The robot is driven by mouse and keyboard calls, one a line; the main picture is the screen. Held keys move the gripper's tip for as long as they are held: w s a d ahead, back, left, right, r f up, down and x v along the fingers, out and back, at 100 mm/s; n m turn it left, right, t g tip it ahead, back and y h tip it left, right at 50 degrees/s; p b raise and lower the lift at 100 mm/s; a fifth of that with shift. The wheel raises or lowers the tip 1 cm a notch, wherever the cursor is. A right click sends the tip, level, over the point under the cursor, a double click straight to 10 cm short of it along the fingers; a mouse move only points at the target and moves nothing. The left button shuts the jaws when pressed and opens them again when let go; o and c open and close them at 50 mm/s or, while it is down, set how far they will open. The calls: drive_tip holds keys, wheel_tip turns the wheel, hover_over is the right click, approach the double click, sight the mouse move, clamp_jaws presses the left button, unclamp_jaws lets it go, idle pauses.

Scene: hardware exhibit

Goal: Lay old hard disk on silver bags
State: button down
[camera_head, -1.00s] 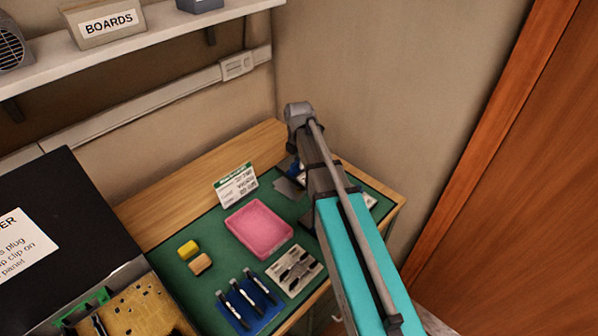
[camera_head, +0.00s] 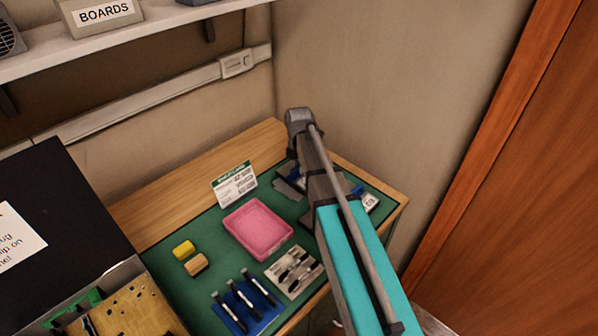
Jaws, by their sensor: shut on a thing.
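My arm reaches in from the lower right over the bench, and its links cover the spot below its wrist. My gripper's fingers are hidden behind the arm, and so is anything between them. Grey, flat pieces that look like the silver bags (camera_head: 289,187) lie on the green mat, just left of the arm and partly covered by it. A small blue and white patch shows beside them, too small to name. I cannot make out the old hard disk for certain.
A pink tray (camera_head: 258,230) stands on the green mat (camera_head: 207,229), with a sign (camera_head: 235,184) behind it. A white labelled item (camera_head: 369,202) is right of the arm. Walls close off the back.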

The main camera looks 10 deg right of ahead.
drive_tip(key=shift+f, duration=0.2)
idle(0.3)
drive_tip(key=c, duration=0.7)
unclamp_jaws()
drive_tip(key=shift+o, duration=0.2)
drive_tip(key=shift+r, duration=0.2)
wheel_tip(320, 180, up, 12)
drive_tip(key=p, duration=1.2)
drive_tip(key=shift+f, duration=0.1)
drive_tip(key=shift+s, duration=0.1)
